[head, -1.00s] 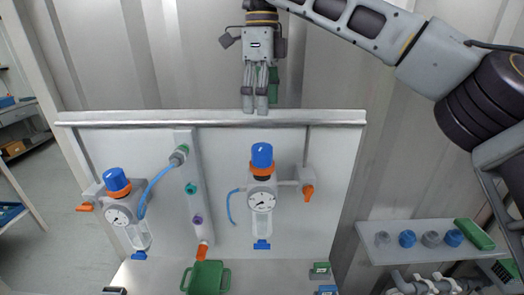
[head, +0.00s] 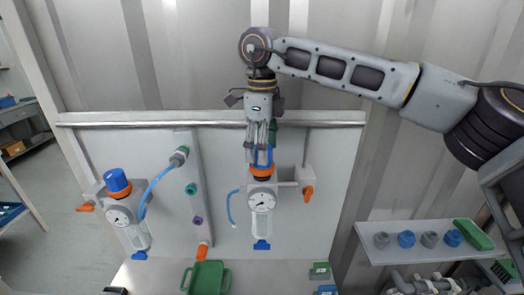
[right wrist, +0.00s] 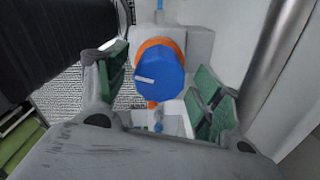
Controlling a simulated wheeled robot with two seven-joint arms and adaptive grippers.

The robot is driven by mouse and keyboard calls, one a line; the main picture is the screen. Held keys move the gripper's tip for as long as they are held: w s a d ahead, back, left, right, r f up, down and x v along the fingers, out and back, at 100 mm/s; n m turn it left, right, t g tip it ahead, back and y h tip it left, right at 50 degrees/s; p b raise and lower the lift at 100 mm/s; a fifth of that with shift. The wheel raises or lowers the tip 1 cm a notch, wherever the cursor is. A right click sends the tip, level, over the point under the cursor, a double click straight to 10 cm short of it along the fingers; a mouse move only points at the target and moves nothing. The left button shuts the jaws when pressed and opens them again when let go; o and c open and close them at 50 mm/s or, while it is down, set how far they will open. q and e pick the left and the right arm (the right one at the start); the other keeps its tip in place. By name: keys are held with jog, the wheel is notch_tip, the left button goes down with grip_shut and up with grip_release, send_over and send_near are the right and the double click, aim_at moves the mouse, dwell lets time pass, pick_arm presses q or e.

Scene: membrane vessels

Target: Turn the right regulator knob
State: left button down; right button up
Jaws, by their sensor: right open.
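The right regulator knob (head: 263,157) is blue, above an orange ring on the right regulator (head: 262,199), which has a round gauge. My right gripper (head: 261,158) points down over this knob from above and partly covers it. In the right wrist view the knob (right wrist: 161,74), with a white mark on its top, lies between the two green-padded fingers (right wrist: 163,92). The fingers are open, with gaps visible on both sides of the knob. The left regulator knob (head: 116,181) is also blue, with an orange ring. My left gripper is not in view.
A metal rail (head: 200,118) runs along the panel's top edge, behind the right gripper. A blue hose (head: 158,185) links the left regulator to a manifold (head: 190,165). An orange-handled valve (head: 308,192) sits right of the right regulator. A shelf (head: 400,256) holds several caps.

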jog(key=shift+f, duration=0.7)
jog(key=c, duration=1)
